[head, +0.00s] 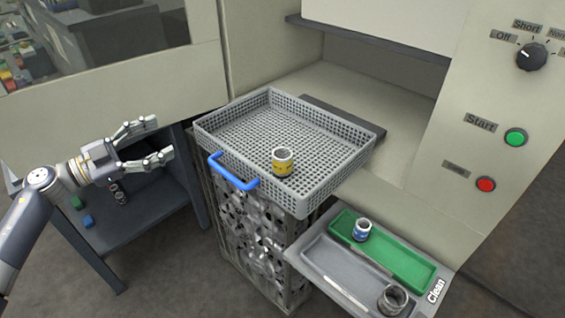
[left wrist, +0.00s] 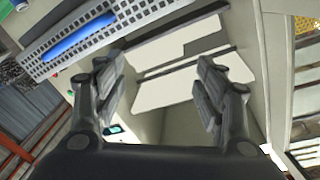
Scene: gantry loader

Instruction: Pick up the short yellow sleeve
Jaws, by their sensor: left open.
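The short yellow sleeve (head: 283,163) stands upright in the grey mesh basket (head: 228,107), near its front wall and the blue handle (head: 233,172). It is a metal ring with a yellow band. My left gripper (head: 160,139) is open and empty, to the left of the basket and apart from it. In the left wrist view the open fingers (left wrist: 157,90) have nothing between them; the basket's mesh wall (left wrist: 118,24) and blue handle (left wrist: 80,36) show at upper left. The sleeve cannot be made out in that view. My right gripper is not in view.
A sleeve with a blue band (head: 362,229) stands in the green compartment of a tray at lower right. A bare metal ring (head: 393,299) sits in the grey compartment. A control panel with a dial (head: 531,56) is at right. A dark low table (head: 165,213) stands at left.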

